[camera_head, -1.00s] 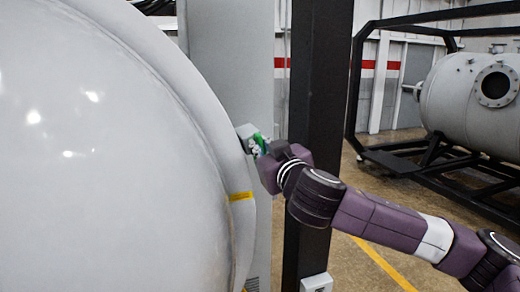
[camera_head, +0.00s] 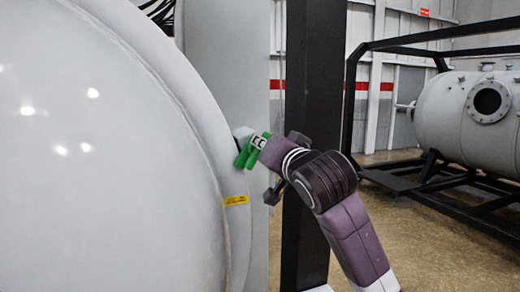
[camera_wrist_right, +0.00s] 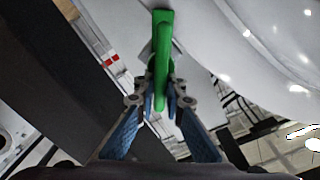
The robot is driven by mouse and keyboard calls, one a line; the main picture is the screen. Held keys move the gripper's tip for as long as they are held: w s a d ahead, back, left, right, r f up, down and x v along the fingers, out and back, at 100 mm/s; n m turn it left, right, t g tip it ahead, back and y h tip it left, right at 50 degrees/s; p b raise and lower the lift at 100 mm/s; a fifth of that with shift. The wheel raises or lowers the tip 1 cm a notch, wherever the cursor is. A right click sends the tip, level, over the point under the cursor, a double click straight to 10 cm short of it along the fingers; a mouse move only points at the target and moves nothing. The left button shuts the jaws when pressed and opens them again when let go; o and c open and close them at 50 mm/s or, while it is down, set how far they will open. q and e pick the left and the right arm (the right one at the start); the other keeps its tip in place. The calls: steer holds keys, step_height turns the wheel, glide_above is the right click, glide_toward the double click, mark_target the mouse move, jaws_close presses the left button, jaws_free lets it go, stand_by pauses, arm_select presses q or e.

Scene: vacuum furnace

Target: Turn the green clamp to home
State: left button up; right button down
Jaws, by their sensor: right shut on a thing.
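The green clamp (camera_head: 243,158) sits at the right rim of the large white furnace door (camera_head: 100,150). In the head view it slants downward to the left, beside a pale block on the rim. My right gripper (camera_head: 255,146) is at the clamp, its arm coming up from the lower right. In the right wrist view the green clamp (camera_wrist_right: 161,60) stands upright in the picture, and the fingers of my right gripper (camera_wrist_right: 160,98) are closed around its lower part. The gripper partly hides the clamp in the head view. My left gripper is not in view.
A dark vertical post (camera_head: 308,120) stands close behind my right arm. A yellow label (camera_head: 235,201) is on the door rim below the clamp. A grey tank (camera_head: 470,110) on a black frame stands farther right, with open floor before it.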

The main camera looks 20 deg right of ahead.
steer(key=m, duration=0.3)
steer(key=shift+d+f+m, duration=0.15)
steer(key=shift+f+m, duration=0.05)
steer(key=shift+m, duration=0.2)
steer(key=shift+d+f+m+p, duration=0.15)
steer(key=shift+m+p, duration=0.1)
steer(key=shift+m, duration=0.75)
steer(key=shift+d+f+m+p, duration=0.1)
steer(key=shift+f+m+p, duration=0.1)
steer(key=shift+m, duration=0.8)
steer(key=c, duration=2)
jaws_free()
steer(key=shift+d, duration=0.1)
steer(key=s, duration=1.2)
steer(key=shift+d, duration=0.2)
